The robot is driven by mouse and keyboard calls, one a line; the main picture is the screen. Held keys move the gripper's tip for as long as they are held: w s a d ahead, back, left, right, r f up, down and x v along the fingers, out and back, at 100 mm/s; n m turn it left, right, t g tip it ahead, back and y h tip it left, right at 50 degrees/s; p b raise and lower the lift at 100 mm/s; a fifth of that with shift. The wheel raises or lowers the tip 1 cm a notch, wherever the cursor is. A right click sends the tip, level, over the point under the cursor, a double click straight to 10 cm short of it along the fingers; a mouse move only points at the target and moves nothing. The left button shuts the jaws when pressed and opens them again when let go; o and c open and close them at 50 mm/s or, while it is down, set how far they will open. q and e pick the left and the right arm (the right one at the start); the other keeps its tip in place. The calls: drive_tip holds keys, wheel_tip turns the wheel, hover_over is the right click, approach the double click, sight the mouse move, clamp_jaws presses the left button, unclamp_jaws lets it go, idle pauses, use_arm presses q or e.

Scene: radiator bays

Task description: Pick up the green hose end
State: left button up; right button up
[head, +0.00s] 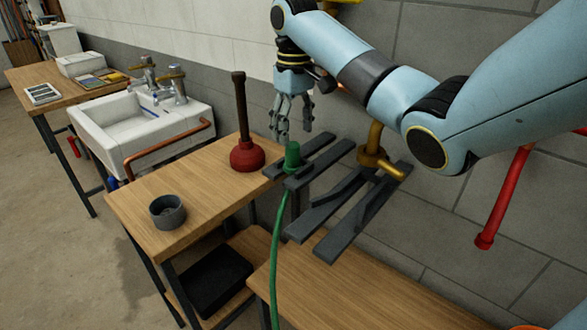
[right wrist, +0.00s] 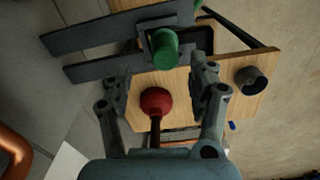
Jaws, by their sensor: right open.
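The green hose end (head: 292,157) is a short upright green cylinder held at the dark grey fork-like bracket (head: 325,160), with the green hose (head: 277,235) hanging below it. My right gripper (head: 293,132) hangs just above the hose end, fingers pointing down and apart, with nothing between them. In the right wrist view the hose end (right wrist: 165,48) shows beyond the open fingertips (right wrist: 160,78), roughly centred between them. I see no contact between fingers and hose end. My left gripper is not in view.
A red plunger (head: 247,156) stands on the wooden bench (head: 195,185) close left of the hose end. A grey cup (head: 168,211) is nearer the bench's front. A brass valve (head: 374,152) and a second dark bracket (head: 355,220) lie to the right. The wall is close behind.

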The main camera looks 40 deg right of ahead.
sight(293, 144)
drive_tip(key=shift+a+f, duration=0.45)
drive_tip(key=shift+f, duration=0.85)
wheel_tip(293, 144, down, 3)
drive_tip(key=shift+s+d+f+p, duration=0.1)
drive_tip(key=shift+s+p, duration=0.05)
drive_tip(key=shift+p, duration=0.25)
drive_tip(key=shift+f, duration=0.15)
drive_tip(key=c, duration=1.1)
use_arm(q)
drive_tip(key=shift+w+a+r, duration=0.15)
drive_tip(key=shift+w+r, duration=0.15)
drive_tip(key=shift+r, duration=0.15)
use_arm(e)
clamp_jaws()
